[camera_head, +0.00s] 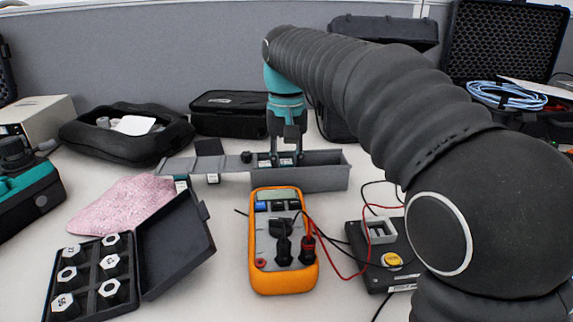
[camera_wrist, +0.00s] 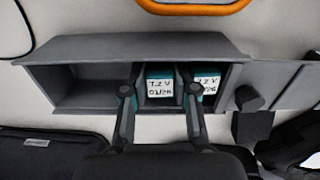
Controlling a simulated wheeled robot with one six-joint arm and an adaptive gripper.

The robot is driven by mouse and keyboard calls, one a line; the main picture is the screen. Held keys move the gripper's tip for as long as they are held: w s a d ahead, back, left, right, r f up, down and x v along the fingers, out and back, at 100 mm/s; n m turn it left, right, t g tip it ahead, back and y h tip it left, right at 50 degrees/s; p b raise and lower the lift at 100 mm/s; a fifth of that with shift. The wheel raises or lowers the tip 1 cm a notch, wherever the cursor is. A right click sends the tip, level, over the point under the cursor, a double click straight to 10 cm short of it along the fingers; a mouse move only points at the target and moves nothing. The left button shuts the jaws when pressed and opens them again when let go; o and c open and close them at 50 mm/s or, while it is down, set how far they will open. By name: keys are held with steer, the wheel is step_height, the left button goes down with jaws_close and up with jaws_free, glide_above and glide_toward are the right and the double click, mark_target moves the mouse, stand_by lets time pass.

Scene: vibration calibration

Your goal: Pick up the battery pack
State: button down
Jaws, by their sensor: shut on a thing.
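The battery pack (camera_wrist: 160,88), teal with a white "7.2 V" label, stands in a compartment of the grey case (camera_wrist: 85,72). My gripper (camera_wrist: 160,98) has one finger on each side of it and is shut on it. A second similar pack (camera_wrist: 207,88) sits beside it, just right of the right finger in the wrist view. The compartment at the left of that view is empty. In the head view, my gripper (camera_head: 287,158) reaches down into the case (camera_head: 325,178) from above. The lower parts of the packs are hidden by the case walls.
The case's lid (camera_head: 222,165) lies open to the left. An orange multimeter (camera_head: 284,285) with red and black leads lies in front. A black box of hex pieces (camera_head: 85,285) and a pink cloth (camera_head: 120,205) are at left. Black pouches (camera_head: 228,112) stand behind.

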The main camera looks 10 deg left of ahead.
steer(key=shift+f, duration=0.1)
steer(key=c, duration=1.2)
jaws_free()
